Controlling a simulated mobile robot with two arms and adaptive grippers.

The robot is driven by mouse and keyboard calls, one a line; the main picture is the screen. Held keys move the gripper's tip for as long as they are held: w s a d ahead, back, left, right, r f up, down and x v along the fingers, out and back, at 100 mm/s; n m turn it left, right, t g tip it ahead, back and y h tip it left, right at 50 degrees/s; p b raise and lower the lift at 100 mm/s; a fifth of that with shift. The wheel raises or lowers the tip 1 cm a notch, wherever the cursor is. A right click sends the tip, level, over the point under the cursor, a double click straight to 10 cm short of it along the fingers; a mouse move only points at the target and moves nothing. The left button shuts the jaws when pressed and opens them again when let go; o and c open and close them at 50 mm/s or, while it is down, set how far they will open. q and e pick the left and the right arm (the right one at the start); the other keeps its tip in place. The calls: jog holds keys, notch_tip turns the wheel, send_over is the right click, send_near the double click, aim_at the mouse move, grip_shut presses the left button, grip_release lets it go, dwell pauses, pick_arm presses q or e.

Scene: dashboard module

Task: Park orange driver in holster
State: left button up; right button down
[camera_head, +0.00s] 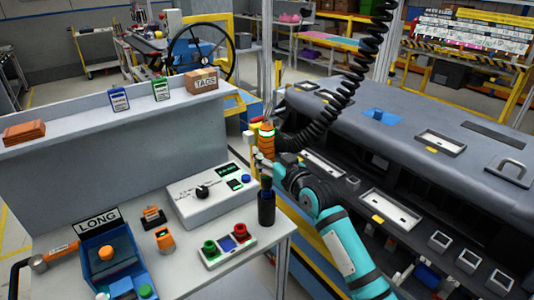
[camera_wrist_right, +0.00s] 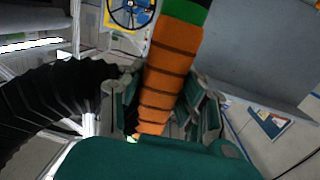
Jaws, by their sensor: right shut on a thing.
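The orange driver (camera_head: 266,141) is upright, with a green band near its top, above the bench's right end. In the right wrist view its ribbed orange body (camera_wrist_right: 166,78) stands slightly tilted between the fingers, with a green ring and black part at the top edge. My right gripper (camera_head: 268,163) is shut on the driver; it also shows in the right wrist view (camera_wrist_right: 158,112). A dark upright cylinder (camera_head: 266,208), which looks like the holster, stands at the bench's right edge, below the driver and apart from it. My left gripper is not in view.
A grey control box (camera_head: 203,199) and a red-green button plate (camera_head: 226,247) are left of the cylinder. A blue bin (camera_head: 88,250) is at front left. A black coiled cable (camera_head: 362,75) hangs near the driver. The dashboard module (camera_head: 440,125) fills the right side.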

aim_at(269, 179)
jog(key=shift+f+b, duration=2.15)
jog(key=shift+f, duration=1.25)
jog(key=shift+f, duration=0.2)
jog(key=c, duration=0.8)
grip_release()
